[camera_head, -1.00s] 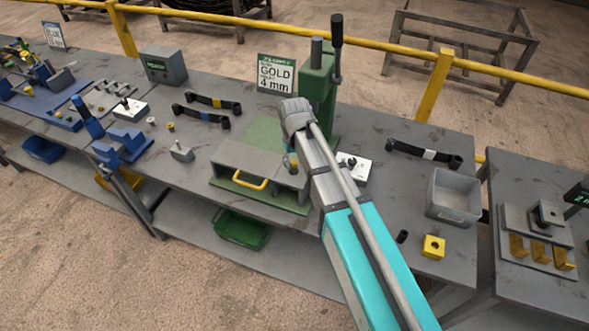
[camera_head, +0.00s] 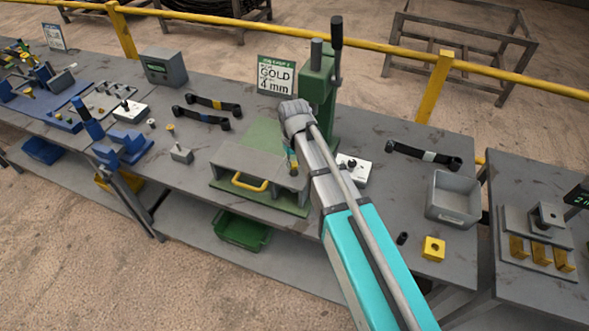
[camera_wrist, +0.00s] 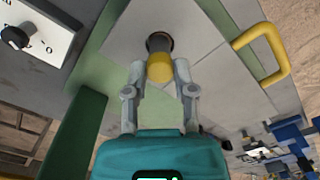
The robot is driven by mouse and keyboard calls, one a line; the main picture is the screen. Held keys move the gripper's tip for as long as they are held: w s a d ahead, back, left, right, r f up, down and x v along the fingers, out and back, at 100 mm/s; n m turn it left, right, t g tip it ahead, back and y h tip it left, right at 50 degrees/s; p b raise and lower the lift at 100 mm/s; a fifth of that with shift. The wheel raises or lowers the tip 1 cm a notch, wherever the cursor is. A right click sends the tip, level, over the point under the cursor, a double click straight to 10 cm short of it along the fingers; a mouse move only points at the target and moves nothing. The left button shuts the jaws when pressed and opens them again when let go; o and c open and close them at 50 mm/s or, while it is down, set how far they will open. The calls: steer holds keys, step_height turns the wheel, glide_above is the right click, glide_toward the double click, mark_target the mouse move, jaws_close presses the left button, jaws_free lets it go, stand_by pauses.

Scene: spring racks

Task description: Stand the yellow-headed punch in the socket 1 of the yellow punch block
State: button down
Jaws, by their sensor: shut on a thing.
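The yellow-headed punch (camera_wrist: 159,69) is between my gripper's fingertips in the wrist view. My gripper (camera_wrist: 160,76) is shut on its yellow head. A dark round shape beyond the head is partly covered, and I cannot tell whether it is the punch's shank or an opening. The grip is above the grey box with the yellow handle. In the head view my arm hides most of the gripper and punch. The yellow punch block (camera_head: 433,249), with a dark hole on top, stands near the bench's front right edge, well away from the gripper.
The grey box (camera_head: 262,162) sits on a green base beside the tall green press (camera_head: 319,88). A small black cylinder (camera_head: 403,238) stands left of the punch block. A grey tray (camera_head: 453,198) stands behind the block. A white plate with a black knob (camera_wrist: 28,38) is nearby.

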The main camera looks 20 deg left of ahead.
mark_target(294, 164)
steer(key=shift+r, duration=0.15)
steer(key=shift+r+p, duration=2.85)
steer(key=shift+p, duration=0.2)
steer(key=shift+r, duration=0.15)
